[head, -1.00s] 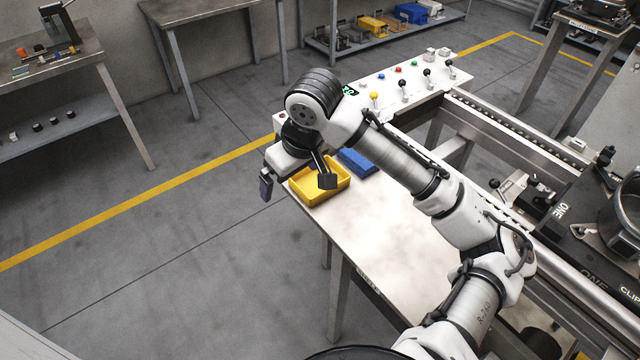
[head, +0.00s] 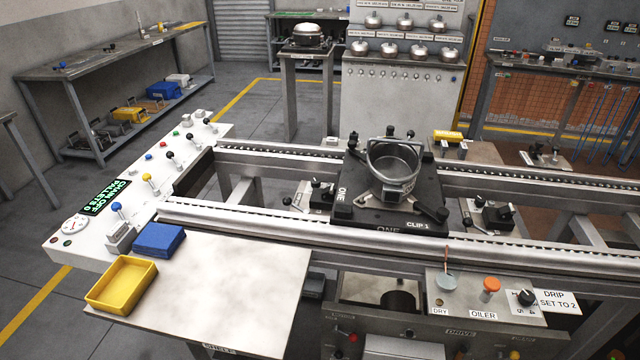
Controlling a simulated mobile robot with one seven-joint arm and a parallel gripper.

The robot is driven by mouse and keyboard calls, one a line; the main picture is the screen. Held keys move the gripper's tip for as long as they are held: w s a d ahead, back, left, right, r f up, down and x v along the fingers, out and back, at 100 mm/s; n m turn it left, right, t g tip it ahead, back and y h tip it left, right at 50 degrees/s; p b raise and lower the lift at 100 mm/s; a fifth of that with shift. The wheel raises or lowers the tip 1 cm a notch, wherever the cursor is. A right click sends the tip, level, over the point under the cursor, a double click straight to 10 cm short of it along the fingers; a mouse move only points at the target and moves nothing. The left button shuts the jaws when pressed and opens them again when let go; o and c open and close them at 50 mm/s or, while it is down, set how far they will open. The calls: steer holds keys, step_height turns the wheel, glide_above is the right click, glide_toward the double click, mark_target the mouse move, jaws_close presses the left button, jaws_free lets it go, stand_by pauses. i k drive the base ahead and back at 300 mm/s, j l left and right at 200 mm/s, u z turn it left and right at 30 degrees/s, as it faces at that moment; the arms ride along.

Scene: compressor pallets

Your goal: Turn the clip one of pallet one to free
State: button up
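Pallet one (head: 352,212) is a black plate on the conveyor, marked ONE on its left and front sides. A label CLIP 1 (head: 417,225) is on its front right corner. A round grey metal housing (head: 395,185) with a raised ring stands on the pallet. Small dark fittings sit around the housing. I cannot tell which one is clip one or how it is turned. My gripper is not in view, and no part of my arm shows near the pallet.
Conveyor rails (head: 300,229) run left to right past the pallet. At the front left, a table (head: 240,285) holds a yellow tray (head: 122,285) and a blue block (head: 158,240). An oiler panel (head: 460,300) with knobs stands at the front right. A lever panel (head: 185,165) is at left.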

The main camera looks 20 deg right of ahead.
mark_target(442, 214)
steer(key=z, duration=1.25)
steer(key=i+j+z, duration=0.25)
steer(key=i+j, duration=0.45)
steer(key=l+u, duration=0.35)
steer(key=k+l+u, duration=0.1)
steer(key=l+u, duration=0.25)
steer(key=k+l+u, duration=0.1)
steer(key=u, duration=0.25)
steer(key=l, duration=0.1)
